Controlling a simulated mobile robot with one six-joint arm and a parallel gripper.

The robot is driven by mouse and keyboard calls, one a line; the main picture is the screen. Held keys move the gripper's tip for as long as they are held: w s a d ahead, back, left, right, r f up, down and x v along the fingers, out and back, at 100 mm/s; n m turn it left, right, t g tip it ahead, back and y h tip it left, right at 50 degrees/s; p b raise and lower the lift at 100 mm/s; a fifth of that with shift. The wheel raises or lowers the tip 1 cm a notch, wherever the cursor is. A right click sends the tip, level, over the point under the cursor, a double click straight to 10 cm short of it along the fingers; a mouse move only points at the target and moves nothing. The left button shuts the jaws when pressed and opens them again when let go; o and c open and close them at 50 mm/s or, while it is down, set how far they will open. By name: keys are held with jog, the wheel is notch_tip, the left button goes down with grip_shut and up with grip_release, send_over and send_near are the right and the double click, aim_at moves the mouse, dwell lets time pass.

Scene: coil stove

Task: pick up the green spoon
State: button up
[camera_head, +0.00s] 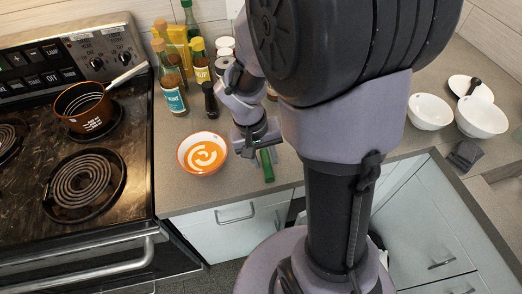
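A green strip (267,165), which looks like part of the green spoon, shows on the grey counter close to its front edge. It points toward the front edge, and its upper end runs up to my gripper (258,152), so the rest of the spoon is hidden or too small to make out. My gripper points down right over or beside the strip, low near the counter. Its fingers are small and dark here, and I cannot tell whether they are apart or closed, or whether they touch the spoon.
An orange and white bowl (203,153) stands just left of my gripper. Bottles (173,92) and jars crowd the back. A coil stove (60,230) with an orange-brown pan (82,107) is at left. White bowls (430,111) stand at right. My arm hides the middle counter.

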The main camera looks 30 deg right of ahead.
aim_at(266, 164)
jog(key=f, duration=0.2)
jog(key=f+b, duration=0.1)
jog(key=shift+d, duration=0.25)
jog(key=shift+r, duration=0.15)
grip_shut()
dwell(0.9)
